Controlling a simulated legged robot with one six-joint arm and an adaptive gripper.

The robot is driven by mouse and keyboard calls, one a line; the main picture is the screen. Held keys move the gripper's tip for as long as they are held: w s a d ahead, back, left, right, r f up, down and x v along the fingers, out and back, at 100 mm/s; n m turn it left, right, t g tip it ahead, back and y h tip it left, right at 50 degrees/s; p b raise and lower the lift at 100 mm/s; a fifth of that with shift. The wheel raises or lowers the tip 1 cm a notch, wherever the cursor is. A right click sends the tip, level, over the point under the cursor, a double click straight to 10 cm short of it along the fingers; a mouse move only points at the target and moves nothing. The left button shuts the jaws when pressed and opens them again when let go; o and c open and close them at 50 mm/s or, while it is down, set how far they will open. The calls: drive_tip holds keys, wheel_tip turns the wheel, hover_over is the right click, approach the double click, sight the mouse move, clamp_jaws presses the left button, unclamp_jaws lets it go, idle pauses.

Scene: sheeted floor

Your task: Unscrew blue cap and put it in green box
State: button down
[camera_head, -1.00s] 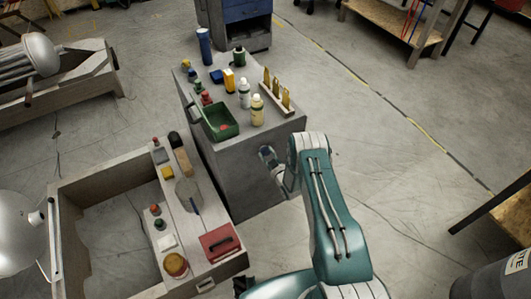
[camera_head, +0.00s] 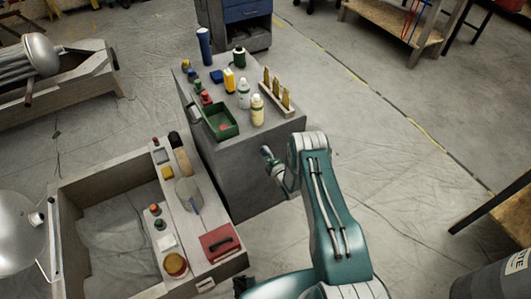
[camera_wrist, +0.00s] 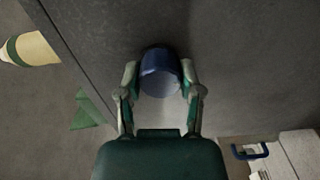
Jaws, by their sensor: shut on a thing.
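The blue cap (camera_wrist: 158,60) is between the two fingers of my gripper (camera_wrist: 160,92) in the wrist view, which are shut on it; its pale end faces the camera. The green box (camera_head: 228,131) stands open on the near left part of the cabinet top, left of and above my gripper. A small red thing is in it.
On the cabinet top (camera_head: 250,139) stand a white bottle (camera_head: 244,97), a pale yellow bottle (camera_head: 257,113), a rack with yellow pieces (camera_head: 276,95) and a tall blue cylinder (camera_head: 204,46). A bench with a red box (camera_head: 218,242) is at lower left.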

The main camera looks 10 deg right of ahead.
drive_tip(key=shift+n, duration=1.2)
drive_tip(key=shift+c, duration=0.8)
unclamp_jaws()
drive_tip(key=shift+a, duration=0.1)
drive_tip(key=shift+c, duration=0.9)
